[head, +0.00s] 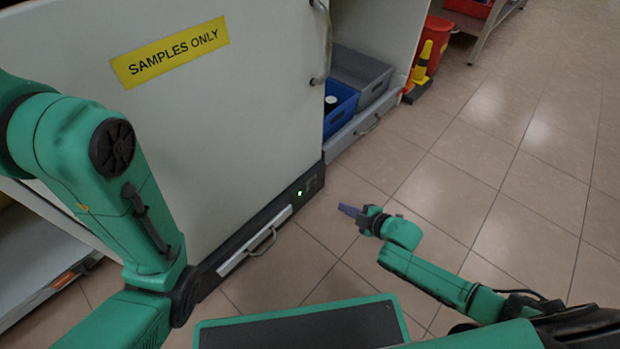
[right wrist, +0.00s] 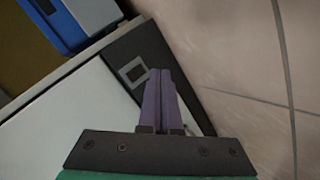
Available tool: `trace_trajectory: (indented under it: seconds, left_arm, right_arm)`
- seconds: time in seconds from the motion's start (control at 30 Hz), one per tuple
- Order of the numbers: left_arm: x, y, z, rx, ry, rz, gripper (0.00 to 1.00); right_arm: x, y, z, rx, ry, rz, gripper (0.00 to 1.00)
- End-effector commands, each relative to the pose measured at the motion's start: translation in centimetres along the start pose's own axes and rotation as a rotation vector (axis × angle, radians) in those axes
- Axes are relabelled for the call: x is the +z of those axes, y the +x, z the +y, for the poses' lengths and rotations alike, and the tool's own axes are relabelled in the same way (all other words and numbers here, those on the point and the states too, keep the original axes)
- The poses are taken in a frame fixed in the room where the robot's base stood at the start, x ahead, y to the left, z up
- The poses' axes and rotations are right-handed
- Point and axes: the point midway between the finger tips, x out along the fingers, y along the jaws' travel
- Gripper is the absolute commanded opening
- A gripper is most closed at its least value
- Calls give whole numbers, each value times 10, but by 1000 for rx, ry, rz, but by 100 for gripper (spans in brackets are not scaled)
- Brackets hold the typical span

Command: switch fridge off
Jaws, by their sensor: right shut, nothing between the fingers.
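The fridge (head: 240,120) is a large white cabinet with a yellow "SAMPLES ONLY" label on its door. Along its base runs a dark panel (head: 262,217) with a lit green light (head: 299,193). A small square switch (head: 311,184) sits near the panel's right end. In the right wrist view the square switch (right wrist: 133,72) shows a light outline, beside my fingertips. My right gripper (head: 345,210) is shut and empty, in front and to the right of the panel, seemingly apart from it. It also shows in the right wrist view (right wrist: 160,75). My left arm is at the left; its gripper is out of view.
A blue crate (head: 342,113) and a grey crate (head: 375,84) stand on a low shelf beyond the fridge. A handle (head: 264,243) sticks out from the white strip below the panel. A yellow cone (head: 421,62) and red bin (head: 437,36) stand farther back. The tiled floor at right is clear.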

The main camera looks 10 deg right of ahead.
Motion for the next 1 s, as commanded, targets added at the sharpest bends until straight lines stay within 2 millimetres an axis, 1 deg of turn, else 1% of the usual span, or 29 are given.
trace_trajectory:
  seconds: [0.13, 0.23, 0.4, 0.57, 0.7, 0.83, 1.0]
  left_arm:
    - [-1, -1, 0, 0, 1, 1, 50]
    - [-4, -2, 1, 2, 3, 7, 50]
    - [-12, -5, 2, 7, 9, 20, 50]
    - [-14, -16, 4, 7, 8, 17, 50]
    - [-16, -21, 5, 7, 8, 16, 50]
    - [-16, -23, 5, 7, 8, 16, 50]
    - [-16, -23, 5, 7, 8, 16, 50]
  right_arm:
    - [-1, 3, 1, 1, 0, 0, 0]
    - [-4, 11, 4, 3, 0, 1, 0]
    - [-14, 31, 14, 4, 0, 3, 0]
    - [-25, 50, 24, 4, 0, 3, 0]
    - [-32, 63, 32, 2, 0, 2, 0]
    - [-36, 69, 36, 1, 0, 0, 0]
    - [-38, 70, 38, 0, 0, 0, 0]
